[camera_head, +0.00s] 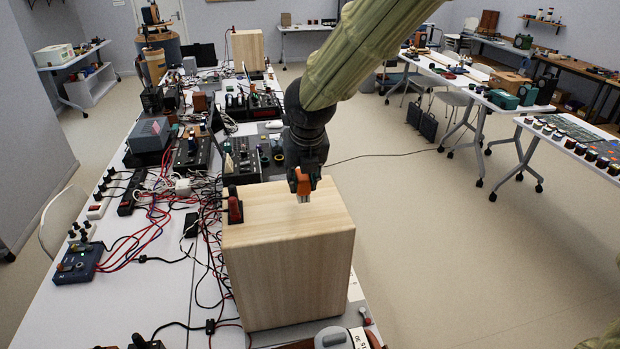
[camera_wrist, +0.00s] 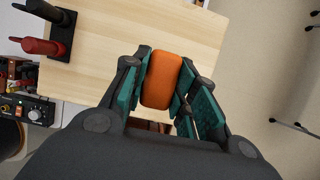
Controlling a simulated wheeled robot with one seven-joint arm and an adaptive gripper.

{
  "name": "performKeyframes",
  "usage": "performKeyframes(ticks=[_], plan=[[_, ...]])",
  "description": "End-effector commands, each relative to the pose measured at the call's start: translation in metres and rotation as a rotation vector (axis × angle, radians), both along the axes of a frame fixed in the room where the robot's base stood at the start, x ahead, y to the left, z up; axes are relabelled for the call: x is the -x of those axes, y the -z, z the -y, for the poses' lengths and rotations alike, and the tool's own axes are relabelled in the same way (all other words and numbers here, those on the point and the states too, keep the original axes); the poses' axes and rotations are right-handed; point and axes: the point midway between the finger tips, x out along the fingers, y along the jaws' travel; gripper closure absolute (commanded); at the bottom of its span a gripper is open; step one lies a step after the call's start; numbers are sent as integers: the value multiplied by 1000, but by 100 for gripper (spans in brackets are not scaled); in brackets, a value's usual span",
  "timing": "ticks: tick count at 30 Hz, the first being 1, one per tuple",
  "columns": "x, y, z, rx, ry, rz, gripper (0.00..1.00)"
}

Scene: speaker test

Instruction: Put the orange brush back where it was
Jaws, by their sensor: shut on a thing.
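The orange brush (camera_wrist: 161,80) is between the fingers of my gripper (camera_wrist: 163,90) in the wrist view. My gripper is shut on it, with the teal finger pads on both sides. In the head view the brush (camera_head: 302,182) shows orange at the end of my gripper (camera_head: 303,184), with a pale lower part pointing down. It is over the top of a light wooden box (camera_head: 285,228). I cannot tell whether the brush touches the box top.
A dark stand with a red-handled tool (camera_head: 234,207) is at the box's left edge. Cables and electronic devices (camera_head: 188,150) crowd the white table (camera_head: 60,315) to the left. Open floor (camera_head: 440,240) lies to the right. Other tables (camera_head: 470,85) stand farther back.

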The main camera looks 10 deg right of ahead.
Motion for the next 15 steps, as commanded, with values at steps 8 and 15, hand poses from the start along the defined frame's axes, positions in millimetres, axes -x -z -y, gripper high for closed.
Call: performKeyframes(ticks=[8, 15], plan=[[-14, 1, 15, 0, 0, 0, 98], [-20, 17, 23, 4, -2, -3, 98]])
